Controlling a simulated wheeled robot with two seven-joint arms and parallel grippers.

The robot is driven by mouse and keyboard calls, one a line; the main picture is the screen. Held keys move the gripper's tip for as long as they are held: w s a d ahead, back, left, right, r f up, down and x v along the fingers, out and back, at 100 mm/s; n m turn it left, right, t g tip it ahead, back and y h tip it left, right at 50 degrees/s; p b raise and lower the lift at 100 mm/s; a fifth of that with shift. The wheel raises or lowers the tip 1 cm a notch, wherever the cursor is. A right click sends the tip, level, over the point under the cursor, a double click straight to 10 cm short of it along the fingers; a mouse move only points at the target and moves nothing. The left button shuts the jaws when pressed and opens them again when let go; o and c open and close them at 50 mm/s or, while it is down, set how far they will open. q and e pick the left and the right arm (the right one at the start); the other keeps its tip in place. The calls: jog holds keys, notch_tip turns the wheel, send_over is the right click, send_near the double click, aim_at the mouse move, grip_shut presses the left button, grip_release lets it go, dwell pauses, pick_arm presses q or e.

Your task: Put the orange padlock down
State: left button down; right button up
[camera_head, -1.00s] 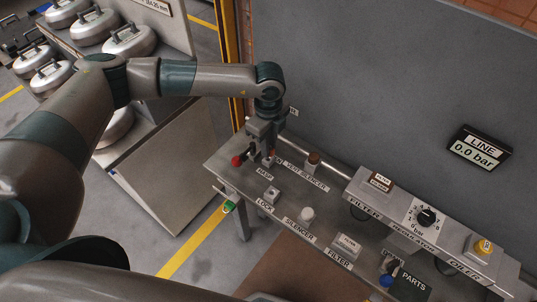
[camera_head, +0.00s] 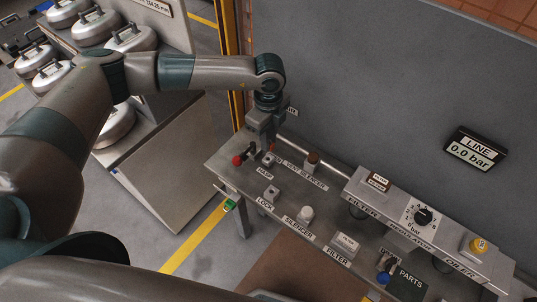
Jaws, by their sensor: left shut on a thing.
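My left gripper (camera_head: 265,147) points down over the back left part of the grey bench (camera_head: 225,165), above the HASP label (camera_head: 265,171). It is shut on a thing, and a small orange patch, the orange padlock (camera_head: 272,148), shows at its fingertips. Most of the padlock is hidden by the fingers. A small grey block (camera_head: 268,159) stands just below the fingertips, by the HASP label. Another grey block (camera_head: 271,192) stands by the LOCK label (camera_head: 265,203), to the front. My right gripper is not in view.
A red knob (camera_head: 237,160) sits left of the gripper. The filter, regulator and oiler unit (camera_head: 405,222) runs along the back right. A grey wall panel (camera_head: 370,80) rises behind.

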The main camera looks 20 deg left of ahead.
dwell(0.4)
pick_arm(q)
jog(key=s+a+r+n+b, duration=0.2)
jog(key=s+r+n, duration=0.2)
jog(key=n, duration=0.7)
jog(key=s+a+r+n+b, duration=0.2)
jog(key=s+r+n, duration=0.3)
jog(key=n, duration=0.6)
jog(key=shift+s+b, duration=0.85)
jog(key=shift+s, duration=0.4)
